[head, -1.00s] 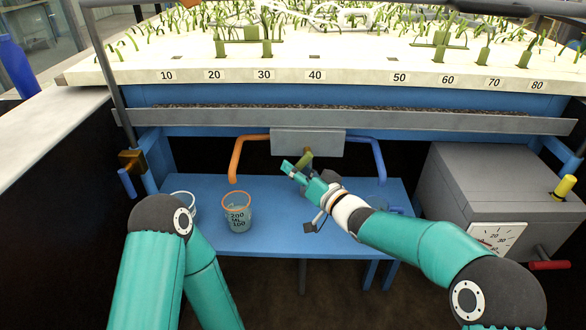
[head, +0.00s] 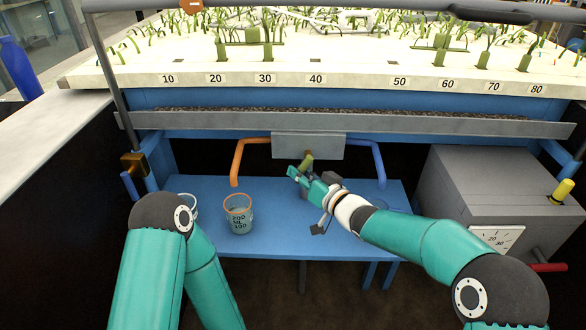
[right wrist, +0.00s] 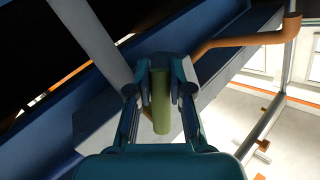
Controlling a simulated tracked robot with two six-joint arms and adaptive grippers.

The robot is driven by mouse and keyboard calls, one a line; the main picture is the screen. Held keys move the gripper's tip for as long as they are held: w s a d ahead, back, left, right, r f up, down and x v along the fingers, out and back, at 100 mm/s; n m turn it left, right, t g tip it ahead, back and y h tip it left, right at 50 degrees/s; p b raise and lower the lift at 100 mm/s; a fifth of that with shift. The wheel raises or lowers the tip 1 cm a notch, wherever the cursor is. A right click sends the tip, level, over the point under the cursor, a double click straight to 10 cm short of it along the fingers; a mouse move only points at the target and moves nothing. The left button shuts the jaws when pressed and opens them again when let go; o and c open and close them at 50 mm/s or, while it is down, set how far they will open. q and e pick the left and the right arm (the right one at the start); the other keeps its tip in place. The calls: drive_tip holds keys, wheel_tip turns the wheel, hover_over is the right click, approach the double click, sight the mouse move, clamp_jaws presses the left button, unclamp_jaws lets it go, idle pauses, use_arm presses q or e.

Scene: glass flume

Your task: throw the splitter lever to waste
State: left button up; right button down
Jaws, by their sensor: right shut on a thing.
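The splitter lever (head: 308,159) is a short olive-green handle under the grey splitter box (head: 308,146). It leans slightly in the head view. My right gripper (head: 299,173) is at the lever, below the box. In the right wrist view the lever (right wrist: 161,105) lies between the two fingers, and the gripper is shut on it. An orange pipe (head: 236,160) leaves the box on the left, and a blue pipe (head: 379,160) leaves it on the right. My left arm shows at lower left, but its gripper is out of view.
An orange-rimmed beaker (head: 238,215) stands on the blue shelf (head: 270,235) below the orange pipe. Another glass vessel (head: 189,205) is partly hidden by my left arm. A grey tank (head: 490,185) with a dial stands at right. The grey gutter (head: 400,122) runs above.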

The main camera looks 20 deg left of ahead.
drive_tip(key=n+h+p, duration=0.1)
drive_tip(key=d+p, duration=0.1)
drive_tip(key=p, duration=0.1)
drive_tip(key=shift+w+r+n+g+h, duration=0.1)
drive_tip(key=shift+r+n+g+h, duration=0.1)
drive_tip(key=shift+n+g+h, duration=0.15)
drive_tip(key=shift+w+d+f+n+h+p, duration=0.1)
drive_tip(key=shift+d+f+n+h+p, duration=0.15)
drive_tip(key=shift+n+h+p, duration=0.65)
drive_tip(key=c, duration=1.1)
unclamp_jaws()
drive_tip(key=shift+r, duration=0.1)
drive_tip(key=shift+o, duration=0.2)
drive_tip(key=shift+d, duration=0.1)
